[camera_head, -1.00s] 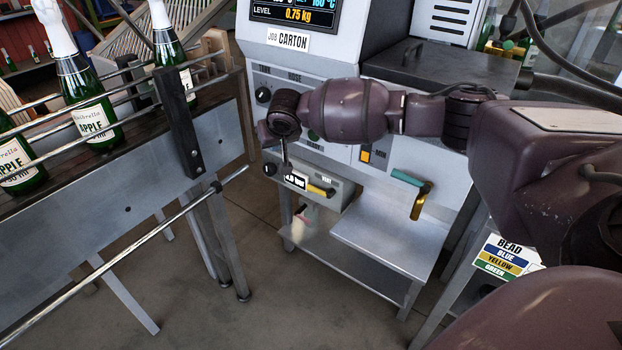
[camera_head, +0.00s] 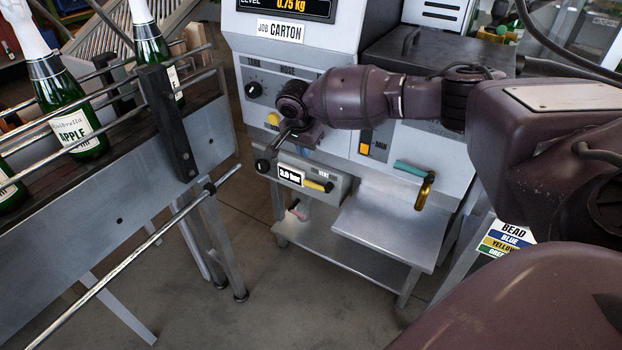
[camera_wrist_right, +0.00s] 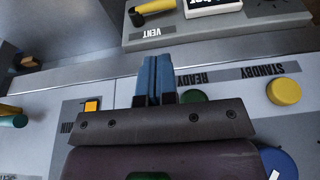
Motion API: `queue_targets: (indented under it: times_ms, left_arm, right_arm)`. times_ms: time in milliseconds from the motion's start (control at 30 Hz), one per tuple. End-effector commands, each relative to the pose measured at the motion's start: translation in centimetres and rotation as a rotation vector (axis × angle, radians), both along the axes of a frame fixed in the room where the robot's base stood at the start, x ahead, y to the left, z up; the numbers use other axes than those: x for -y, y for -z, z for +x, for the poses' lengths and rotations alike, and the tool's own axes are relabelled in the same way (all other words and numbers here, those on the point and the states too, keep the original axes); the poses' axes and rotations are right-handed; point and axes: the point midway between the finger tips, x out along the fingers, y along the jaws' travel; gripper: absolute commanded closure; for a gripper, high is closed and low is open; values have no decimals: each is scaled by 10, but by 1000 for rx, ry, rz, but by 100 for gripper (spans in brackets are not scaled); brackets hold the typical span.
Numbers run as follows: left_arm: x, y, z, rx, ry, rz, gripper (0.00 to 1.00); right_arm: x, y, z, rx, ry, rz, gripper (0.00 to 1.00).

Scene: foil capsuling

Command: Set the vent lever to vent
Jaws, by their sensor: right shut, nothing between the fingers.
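The vent lever (camera_head: 314,185) is a short yellow bar with a dark end, on the front of a grey box (camera_head: 344,188). It lies nearly level, below the VENT label (camera_head: 322,174); a white pressure display (camera_head: 290,174) is to its left. My right gripper (camera_head: 281,138) is shut and empty, above the box and up-left of the lever, apart from it. In the right wrist view its blue fingers (camera_wrist_right: 153,80) are together, and the yellow lever (camera_wrist_right: 155,6) shows at the top edge, beyond the fingertips. My left gripper is not in view.
A black knob (camera_head: 262,165) sits at the box's left end. A teal and gold handle (camera_head: 424,190) is to the right, above a metal shelf. A yellow button (camera_wrist_right: 284,92) is near the gripper. A bottle conveyor (camera_head: 110,200) stands at the left.

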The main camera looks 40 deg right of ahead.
Motion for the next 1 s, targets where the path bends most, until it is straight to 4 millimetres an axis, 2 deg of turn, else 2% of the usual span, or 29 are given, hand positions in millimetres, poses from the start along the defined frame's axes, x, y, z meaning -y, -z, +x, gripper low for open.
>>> queue_targets:
  times_ms: [233,367,1000]
  left_arm:
    - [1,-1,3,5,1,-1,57]
    - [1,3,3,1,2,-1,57]
    - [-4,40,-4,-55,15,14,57]
  right_arm:
    - [0,1,0,0,-2,0,100]
    - [2,9,1,-1,-2,-1,100]
    - [26,115,11,-8,-2,-2,100]
